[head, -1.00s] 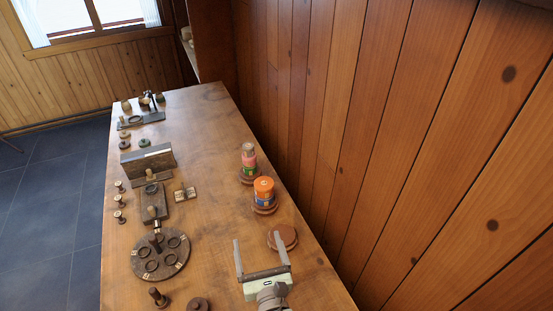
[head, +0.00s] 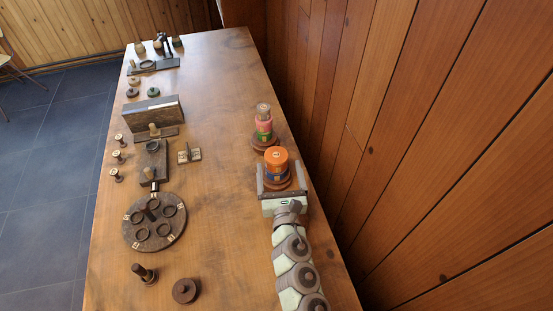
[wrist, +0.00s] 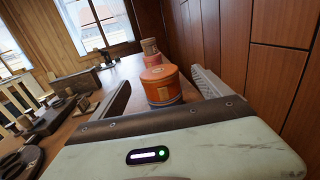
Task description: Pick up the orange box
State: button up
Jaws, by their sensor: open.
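The orange box (head: 277,161) is a round, lidded canister with a blue lower band, standing upright on a round brown wooden base near the table's right side. My gripper (head: 281,180) is open, with one finger on each side of the orange box's lower part. In the wrist view the orange box (wrist: 161,84) stands between the two spread fingers, nearer the left one, with space on both sides. Its foot is hidden behind the gripper body there.
A pink and green canister (head: 264,122) stands on its own base just behind the orange box. The wood-panelled wall (head: 400,120) runs close along the right. A dark round board (head: 155,222) and several spools lie on the left; the table's middle is clear.

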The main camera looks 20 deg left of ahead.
aim_at(277, 165)
jog(key=x, duration=0.4)
jog(key=shift+s+a, duration=0.1)
jog(key=shift+a, duration=0.05)
jog(key=shift+w, duration=0.25)
jog(key=c, duration=1.5)
